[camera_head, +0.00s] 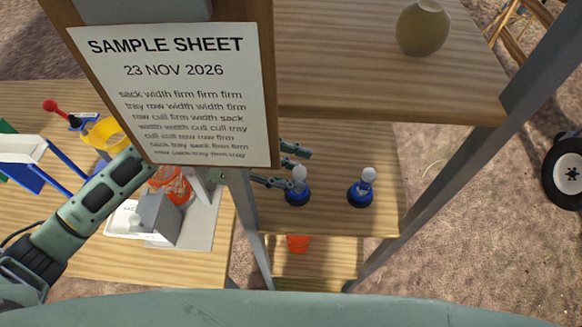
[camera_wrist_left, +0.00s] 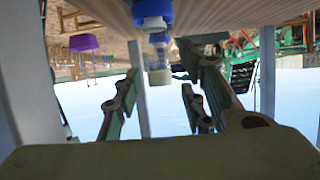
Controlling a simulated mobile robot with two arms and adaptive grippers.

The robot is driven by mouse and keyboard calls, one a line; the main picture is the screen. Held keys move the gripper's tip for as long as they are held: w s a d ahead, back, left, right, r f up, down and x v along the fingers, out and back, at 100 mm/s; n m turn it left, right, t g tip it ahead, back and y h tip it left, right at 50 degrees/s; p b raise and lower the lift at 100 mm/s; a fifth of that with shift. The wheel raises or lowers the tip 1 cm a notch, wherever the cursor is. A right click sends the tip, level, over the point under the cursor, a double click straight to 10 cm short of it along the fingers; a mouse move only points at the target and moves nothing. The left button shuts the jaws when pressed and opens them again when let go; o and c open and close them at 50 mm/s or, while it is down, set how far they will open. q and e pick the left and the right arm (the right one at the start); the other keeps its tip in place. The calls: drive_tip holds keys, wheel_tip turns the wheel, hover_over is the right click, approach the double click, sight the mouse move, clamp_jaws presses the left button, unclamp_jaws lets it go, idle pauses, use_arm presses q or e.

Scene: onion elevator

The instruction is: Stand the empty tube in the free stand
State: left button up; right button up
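Two blue stands are on the middle shelf, a left one (camera_head: 297,195) and a right one (camera_head: 360,196). Each has a small tube with a pale rounded top, the left tube (camera_head: 299,173) and the right tube (camera_head: 368,174). I cannot tell which tube is empty, and no bare stand shows. My left gripper (camera_head: 302,167) reaches in behind the sample sheet, its fingers open beside the left tube. The left wrist view, upside down, shows a tube (camera_wrist_left: 158,60) in a blue stand (camera_wrist_left: 152,10) between the open fingers (camera_wrist_left: 160,88). My right gripper is out of view.
The sample sheet board (camera_head: 180,95) hides part of my left arm. An upper shelf (camera_head: 370,80) bears a round olive jar (camera_head: 422,27). Grey posts (camera_head: 440,130) frame the shelves. An orange cup (camera_head: 298,243) is below. A side table (camera_head: 150,262) at left holds several things.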

use_arm(q)
drive_tip(key=shift+r, duration=0.25)
drive_tip(key=b+v, duration=0.2)
drive_tip(key=v, duration=0.5)
drive_tip(key=shift+a+r+b, duration=0.25)
drive_tip(key=shift+r+b, duration=0.05)
drive_tip(key=shift+r, duration=0.15)
